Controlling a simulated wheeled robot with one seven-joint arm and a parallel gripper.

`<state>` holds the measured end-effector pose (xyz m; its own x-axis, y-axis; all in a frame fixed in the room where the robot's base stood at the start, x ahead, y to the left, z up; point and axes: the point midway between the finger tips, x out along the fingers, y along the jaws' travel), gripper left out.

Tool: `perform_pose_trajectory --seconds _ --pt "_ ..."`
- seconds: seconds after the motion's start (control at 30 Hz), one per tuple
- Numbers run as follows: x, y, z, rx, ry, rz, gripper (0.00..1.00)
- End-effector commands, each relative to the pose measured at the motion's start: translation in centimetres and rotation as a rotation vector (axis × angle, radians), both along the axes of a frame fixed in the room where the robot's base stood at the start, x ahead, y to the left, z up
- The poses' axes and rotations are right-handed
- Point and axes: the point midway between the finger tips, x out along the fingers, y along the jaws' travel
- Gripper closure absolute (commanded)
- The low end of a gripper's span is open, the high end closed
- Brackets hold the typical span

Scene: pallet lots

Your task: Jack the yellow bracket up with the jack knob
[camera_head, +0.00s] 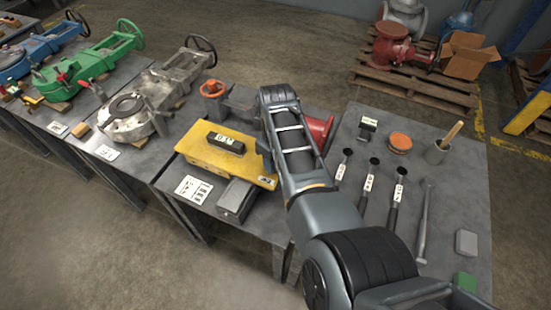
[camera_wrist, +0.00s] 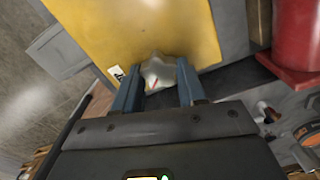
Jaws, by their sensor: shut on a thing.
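The yellow bracket (camera_head: 213,155) is a flat yellow plate on the grey table, with a dark block marked with white characters on its top. In the wrist view the bracket (camera_wrist: 120,28) fills the upper middle. The pale grey, lobed jack knob (camera_wrist: 159,74) sits at the bracket's edge and has a red mark on it. My gripper (camera_wrist: 158,69) is shut on the knob, with one blue-grey finger on each side. In the head view my arm reaches to the bracket's right end and hides the knob there.
A grey block (camera_head: 237,199) and a white label card (camera_head: 194,189) lie in front of the bracket. A red flanged part (camera_head: 319,131) stands right of my arm.

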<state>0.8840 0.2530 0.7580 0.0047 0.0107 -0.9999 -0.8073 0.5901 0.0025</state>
Motion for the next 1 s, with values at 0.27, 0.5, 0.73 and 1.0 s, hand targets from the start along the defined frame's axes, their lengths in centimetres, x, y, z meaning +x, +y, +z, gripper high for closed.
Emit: perform_pose_trajectory --seconds 0.27,0.5,0.73,1.0 --pt "-0.41 -0.13 -0.54 -0.002 0.011 -0.097 0.90" --pt "-0.40 -0.15 -0.53 -0.002 0.011 -0.121 0.90" --pt "-0.39 -0.16 -0.53 -0.002 0.011 -0.121 0.90" --pt "-0.28 -0.15 -0.42 -0.002 0.008 -0.121 0.41"
